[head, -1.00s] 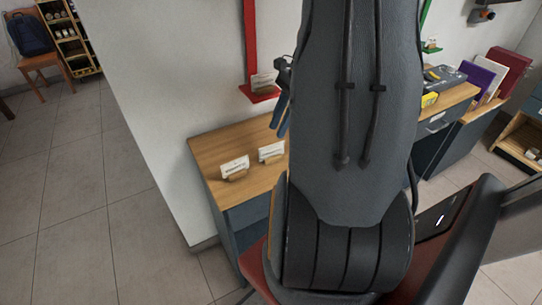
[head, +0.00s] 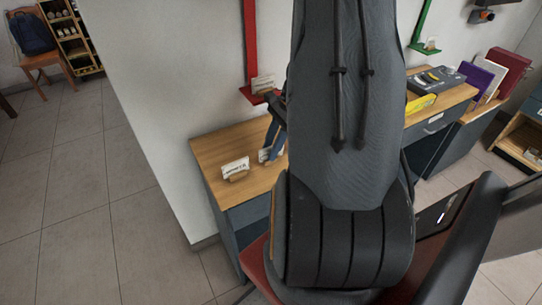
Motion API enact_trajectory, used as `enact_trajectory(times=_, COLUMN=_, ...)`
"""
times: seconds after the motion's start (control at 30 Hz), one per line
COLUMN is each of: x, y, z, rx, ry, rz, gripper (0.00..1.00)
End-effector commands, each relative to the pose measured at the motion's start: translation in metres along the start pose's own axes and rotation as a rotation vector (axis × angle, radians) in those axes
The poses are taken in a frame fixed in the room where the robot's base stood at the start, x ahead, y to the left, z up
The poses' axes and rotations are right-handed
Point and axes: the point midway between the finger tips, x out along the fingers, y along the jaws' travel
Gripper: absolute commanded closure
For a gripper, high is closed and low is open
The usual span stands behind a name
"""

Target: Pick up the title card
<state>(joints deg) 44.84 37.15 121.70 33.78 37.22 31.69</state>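Small white cards stand in wooden holders, and I cannot read which is the title card. One card (head: 235,166) stands on the left part of the wooden desk top (head: 210,151). A second card (head: 263,155) stands to its right, partly hidden by my gripper. A third card (head: 262,84) stands on a red wall ledge above the desk. My gripper (head: 270,152) has blue-grey fingers pointing down at the second card. Whether they touch it, and how far apart they are, is unclear. My arm hides the middle of the desk.
A red upright (head: 250,45) and ledge are on the wall behind the desk. A green ledge (head: 427,50) holds another small card. To the right are a yellow box (head: 420,103), a grey case (head: 438,80) and upright folders (head: 482,75). Open tiled floor lies left.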

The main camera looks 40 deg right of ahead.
Motion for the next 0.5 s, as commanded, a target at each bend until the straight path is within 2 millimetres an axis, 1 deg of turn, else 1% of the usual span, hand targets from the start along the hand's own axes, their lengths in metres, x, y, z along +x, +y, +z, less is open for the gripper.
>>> enact_trajectory(times=0.03, x=-0.0001, y=0.0, z=0.0, rx=0.0, ry=0.0, rz=0.0, gripper=0.82)
enact_trajectory(times=0.13, x=-0.0002, y=0.0, z=-0.0001, rx=0.0, ry=0.0, rz=0.0, gripper=0.99)
enact_trajectory(times=0.17, x=-0.0002, y=0.0, z=-0.0001, rx=0.0, ry=0.0, rz=0.0, gripper=1.0)
enact_trajectory(times=0.5, x=-0.0009, y=-0.0002, z=0.0001, rx=0.0, ry=0.0, rz=0.0, gripper=1.0)
